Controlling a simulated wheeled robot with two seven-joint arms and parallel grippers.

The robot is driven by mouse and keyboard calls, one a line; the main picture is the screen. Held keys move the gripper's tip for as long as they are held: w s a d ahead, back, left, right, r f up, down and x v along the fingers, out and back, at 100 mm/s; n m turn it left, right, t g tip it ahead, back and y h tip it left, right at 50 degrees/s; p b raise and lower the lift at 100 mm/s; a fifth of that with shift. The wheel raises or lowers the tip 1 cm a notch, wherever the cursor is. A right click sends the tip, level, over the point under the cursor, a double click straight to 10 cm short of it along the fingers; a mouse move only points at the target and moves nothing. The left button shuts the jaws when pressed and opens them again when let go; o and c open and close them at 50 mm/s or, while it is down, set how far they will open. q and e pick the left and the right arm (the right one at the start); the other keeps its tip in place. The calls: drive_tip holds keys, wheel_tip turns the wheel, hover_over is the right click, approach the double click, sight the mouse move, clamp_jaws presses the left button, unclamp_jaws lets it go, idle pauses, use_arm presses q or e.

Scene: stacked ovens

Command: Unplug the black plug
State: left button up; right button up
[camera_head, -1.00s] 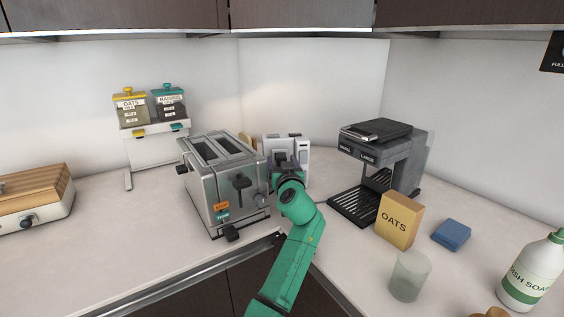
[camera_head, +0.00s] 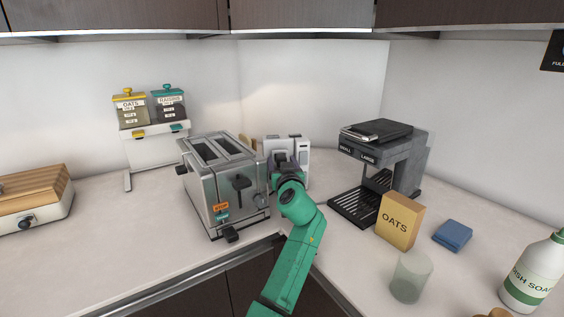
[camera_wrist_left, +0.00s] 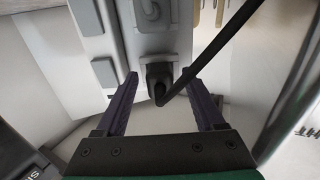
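The black plug (camera_wrist_left: 158,78) sits in the face of a light grey outlet unit (camera_wrist_left: 155,42), and its black cord (camera_wrist_left: 222,42) runs up to the right. The unit also shows in the head view (camera_head: 301,150), behind my left wrist. My left gripper (camera_wrist_left: 161,82) is open. Its two purple fingers reach toward the unit, one on each side of the plug, with gaps between them and it. In the head view the left gripper (camera_head: 288,162) is mostly hidden by its own green arm, and the plug cannot be made out. My right gripper is not in view.
A steel toaster (camera_head: 222,185) stands close left of my arm. A coffee machine (camera_head: 385,165), an oats box (camera_head: 398,222), a cup (camera_head: 410,277), a blue sponge (camera_head: 453,236) and a soap bottle (camera_head: 533,275) stand to the right. The counter at front left is clear.

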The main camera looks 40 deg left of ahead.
use_arm(q)
clamp_jaws()
drive_tip(key=shift+d+f, duration=0.15)
idle(1.3)
drive_tip(key=shift+s+d, duration=0.1)
drive_tip(key=shift+s, duration=0.05)
drive_tip(key=shift+v, duration=2.7)
